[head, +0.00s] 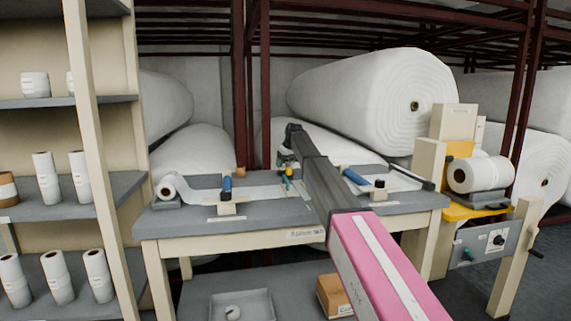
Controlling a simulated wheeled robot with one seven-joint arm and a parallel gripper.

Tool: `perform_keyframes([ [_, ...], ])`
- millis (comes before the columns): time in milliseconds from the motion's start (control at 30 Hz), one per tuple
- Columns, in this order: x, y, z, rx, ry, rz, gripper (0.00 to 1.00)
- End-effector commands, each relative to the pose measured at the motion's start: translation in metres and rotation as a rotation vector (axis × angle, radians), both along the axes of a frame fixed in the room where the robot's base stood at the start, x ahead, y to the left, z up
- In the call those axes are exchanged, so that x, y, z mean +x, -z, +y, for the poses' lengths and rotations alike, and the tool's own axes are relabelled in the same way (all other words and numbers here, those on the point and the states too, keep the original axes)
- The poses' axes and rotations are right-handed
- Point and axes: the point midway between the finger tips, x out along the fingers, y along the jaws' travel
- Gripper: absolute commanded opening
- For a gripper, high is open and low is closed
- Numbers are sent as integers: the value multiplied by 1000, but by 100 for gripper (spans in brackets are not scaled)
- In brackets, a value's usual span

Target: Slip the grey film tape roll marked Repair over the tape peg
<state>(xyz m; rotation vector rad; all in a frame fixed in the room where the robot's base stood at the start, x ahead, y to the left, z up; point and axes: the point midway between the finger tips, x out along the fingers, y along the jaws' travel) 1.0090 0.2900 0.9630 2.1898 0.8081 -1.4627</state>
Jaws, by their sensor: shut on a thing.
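My gripper (286,163) is small and far off in the head view, over the back middle of the grey worktable. It is shut on a small pale grey thing, mostly hidden by the fingers and wrist; its shape and any Repair mark cannot be read. A small yellow and green upright piece (289,180) stands just below the gripper; I cannot tell whether it is the tape peg or whether it touches the held thing. A small pale roll (233,312) lies in a grey tray (240,296) on the lower shelf.
The worktable (270,212) carries a wadding strip, a white roll (167,190) at left and blue-handled tools (227,187), (355,176). A cardboard box (335,296) is below. Shelves with white rolls (58,277) stand left; a yellow machine (460,212) stands right. Big wadding rolls (370,90) lie behind.

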Motion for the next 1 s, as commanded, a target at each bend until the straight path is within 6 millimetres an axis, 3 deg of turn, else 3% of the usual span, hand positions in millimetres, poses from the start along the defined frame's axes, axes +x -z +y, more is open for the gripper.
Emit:
perform_keyframes([
  [1000,0,8,0,0,0,0,46],
])
